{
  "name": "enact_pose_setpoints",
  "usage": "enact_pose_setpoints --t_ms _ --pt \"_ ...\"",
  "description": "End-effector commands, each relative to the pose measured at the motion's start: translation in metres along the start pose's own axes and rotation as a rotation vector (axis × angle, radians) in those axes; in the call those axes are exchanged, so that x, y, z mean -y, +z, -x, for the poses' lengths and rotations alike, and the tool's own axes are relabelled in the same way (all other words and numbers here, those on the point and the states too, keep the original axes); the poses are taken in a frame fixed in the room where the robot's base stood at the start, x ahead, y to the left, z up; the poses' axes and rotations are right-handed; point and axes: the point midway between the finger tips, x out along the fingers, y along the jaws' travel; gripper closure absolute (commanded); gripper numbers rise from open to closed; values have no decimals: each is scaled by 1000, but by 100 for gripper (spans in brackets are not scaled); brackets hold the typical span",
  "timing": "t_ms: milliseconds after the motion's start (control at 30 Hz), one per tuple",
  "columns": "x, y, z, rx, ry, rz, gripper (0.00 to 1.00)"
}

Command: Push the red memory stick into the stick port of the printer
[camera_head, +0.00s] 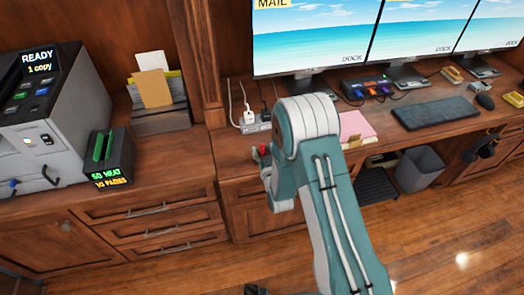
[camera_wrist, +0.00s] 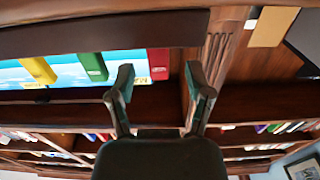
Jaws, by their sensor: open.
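A small red piece, likely the same stick (camera_head: 263,149), shows just left of my arm in the head view. My gripper (camera_wrist: 160,80) is open, and nothing is held between its fingers. The red stick appears between the fingertips in the picture; its distance is unclear. The printer (camera_head: 42,115) stands at the left, with "READY 1 copy" on its display. Its stick port cannot be made out for sure.
A black unit with a green part and lit text (camera_head: 108,160) stands by the printer. A paper holder (camera_head: 160,115), a power strip (camera_head: 256,126) and monitors stand along the counter. A keyboard (camera_head: 436,113) lies at right. Open floor lies in front of the drawers.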

Motion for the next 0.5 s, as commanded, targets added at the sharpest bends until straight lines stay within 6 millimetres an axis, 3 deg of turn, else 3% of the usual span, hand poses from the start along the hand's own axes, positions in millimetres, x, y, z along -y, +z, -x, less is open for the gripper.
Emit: enact_pose_setpoints --t_ms 133,367,500 --pt "0 0 -15 -1 0 0 34" --pt "0 0 -17 1 0 0 34" --pt "0 0 -17 0 0 0 78"
